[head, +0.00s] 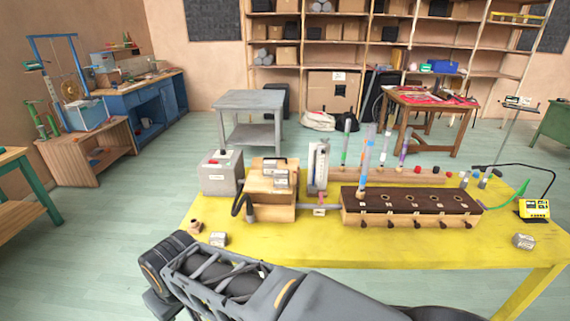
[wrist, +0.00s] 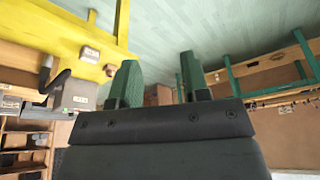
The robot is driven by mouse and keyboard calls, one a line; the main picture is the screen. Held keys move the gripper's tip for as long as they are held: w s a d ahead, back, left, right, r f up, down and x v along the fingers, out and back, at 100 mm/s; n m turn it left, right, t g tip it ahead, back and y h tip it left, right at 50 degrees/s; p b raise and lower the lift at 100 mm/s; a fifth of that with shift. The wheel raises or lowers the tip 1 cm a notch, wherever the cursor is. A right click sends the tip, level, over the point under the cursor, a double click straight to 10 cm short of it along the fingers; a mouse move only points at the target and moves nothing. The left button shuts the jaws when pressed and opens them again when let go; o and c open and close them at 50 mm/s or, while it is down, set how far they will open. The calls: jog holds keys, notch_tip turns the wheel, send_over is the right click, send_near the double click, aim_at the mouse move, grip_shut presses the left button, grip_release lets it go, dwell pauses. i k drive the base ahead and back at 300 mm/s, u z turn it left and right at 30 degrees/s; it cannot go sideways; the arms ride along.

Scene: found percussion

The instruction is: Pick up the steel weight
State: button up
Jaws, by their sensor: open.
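Two small grey metallic blocks with pale labels lie on the yellow table (head: 330,240). One block (head: 218,239) is near the front left edge, and another block (head: 523,241) is near the right end. I cannot read the labels, so I cannot tell which is the steel weight. In the wrist view a small labelled block (wrist: 91,54) sits on the yellow surface, left of my fingers. My gripper (wrist: 158,78) has its two green fingers apart with nothing between them. It is away from the blocks. Its fingertips are not clear in the head view.
A grey metal box (head: 220,175), a wooden box (head: 268,205) and a long wooden block with holes (head: 410,215) stand on the table. A small brownish piece (head: 195,227) lies beside the left block. A yellow device (head: 534,208) is at the right. The front strip is mostly clear.

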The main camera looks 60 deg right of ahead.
aim_at(268, 166)
jog(key=z, duration=1)
jog(key=i, duration=0.95)
jog(key=z, duration=0.95)
